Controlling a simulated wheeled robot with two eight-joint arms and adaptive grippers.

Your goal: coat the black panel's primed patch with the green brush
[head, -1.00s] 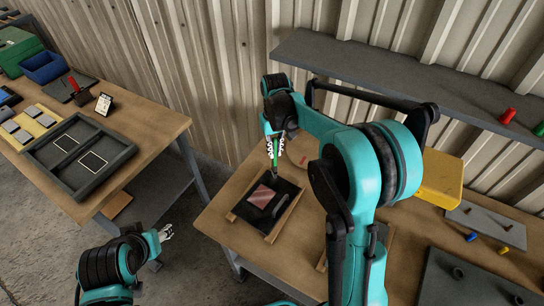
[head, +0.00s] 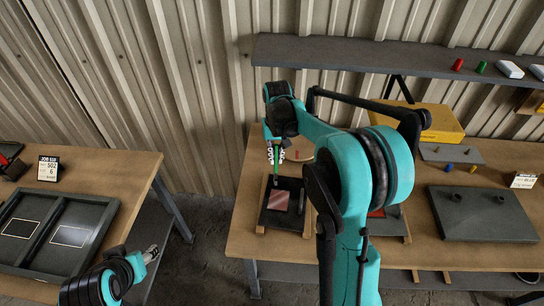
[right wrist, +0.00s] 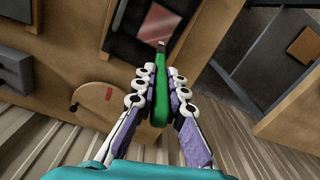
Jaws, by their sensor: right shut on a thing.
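The black panel (head: 277,222) lies on the right-hand bench in the head view. Its primed patch (head: 279,201) is a reddish, shiny rectangle, also in the right wrist view (right wrist: 160,20). My right gripper (head: 276,150) is shut on the green brush (right wrist: 160,98), which points down toward the panel. In the right wrist view the brush tip is by the patch's near edge; I cannot tell whether it touches. My left gripper (head: 151,253) is at the lower left, away from the panel, too small to tell open or shut.
Wooden strips flank the panel. A round tan piece with a red mark (right wrist: 109,94) lies behind it. A yellow box (head: 442,123), a grey plate with two knobs (head: 480,225) and a wall shelf (head: 400,57) are to the right. A gap separates the left bench (head: 130,190).

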